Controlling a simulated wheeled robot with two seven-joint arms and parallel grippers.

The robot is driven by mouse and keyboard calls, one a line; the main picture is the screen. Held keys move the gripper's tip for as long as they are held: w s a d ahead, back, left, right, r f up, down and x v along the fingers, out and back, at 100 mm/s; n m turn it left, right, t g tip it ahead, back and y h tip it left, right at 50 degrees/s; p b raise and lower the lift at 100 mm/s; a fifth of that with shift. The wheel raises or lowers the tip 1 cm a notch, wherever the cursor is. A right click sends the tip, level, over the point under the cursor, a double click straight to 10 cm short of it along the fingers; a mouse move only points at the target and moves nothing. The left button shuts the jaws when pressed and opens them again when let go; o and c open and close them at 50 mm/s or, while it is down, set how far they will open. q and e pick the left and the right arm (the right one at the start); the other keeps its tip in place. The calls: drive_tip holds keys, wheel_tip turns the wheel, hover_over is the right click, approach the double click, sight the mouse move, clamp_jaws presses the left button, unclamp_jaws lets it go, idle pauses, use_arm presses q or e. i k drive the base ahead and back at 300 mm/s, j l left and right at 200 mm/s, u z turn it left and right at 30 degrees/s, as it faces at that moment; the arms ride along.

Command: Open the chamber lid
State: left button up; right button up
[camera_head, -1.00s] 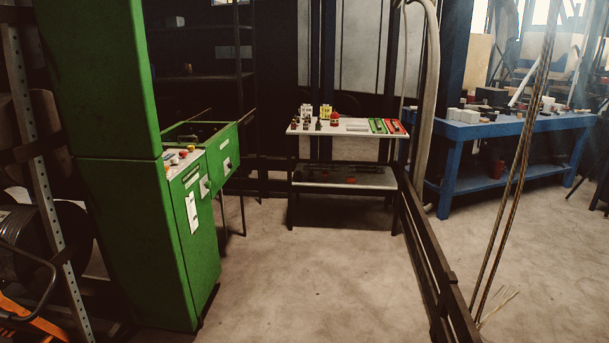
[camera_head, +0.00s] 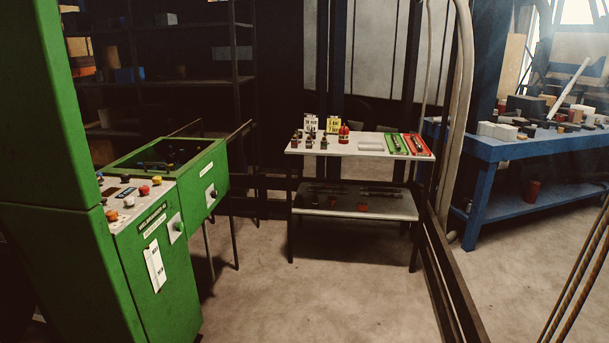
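The green machine (camera_head: 150,260) stands at the left, with a sloped control panel (camera_head: 134,196) of coloured buttons on its front part. Behind the panel is a green box-shaped chamber (camera_head: 207,184) with a dark top; I cannot tell from here whether its lid is open or shut. A small light plate with a dark knob sits on the chamber's front face. Neither of my grippers is in view.
A work table (camera_head: 350,147) with small fittings, a red bottle and green and red trays stands ahead. A blue bench (camera_head: 520,150) is at the right, behind a dark low rail (camera_head: 445,285). The concrete floor (camera_head: 310,285) between machine and rail is clear. Shelves stand at the back left.

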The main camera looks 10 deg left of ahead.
sight(109, 169)
drive_tip(key=i+u, duration=0.25)
drive_tip(key=i, duration=0.2)
drive_tip(key=i+l+u, duration=0.25)
drive_tip(key=i, duration=0.2)
drive_tip(key=i+l+u, duration=0.2)
drive_tip(key=i, duration=0.25)
drive_tip(key=i+l+u, duration=0.85)
drive_tip(key=u, duration=0.2)
drive_tip(key=l, duration=0.45)
drive_tip(key=i+l+z, duration=0.15)
drive_tip(key=l, duration=0.8)
drive_tip(key=l+z, duration=0.2)
drive_tip(key=l, duration=0.2)
drive_tip(key=i, duration=0.05)
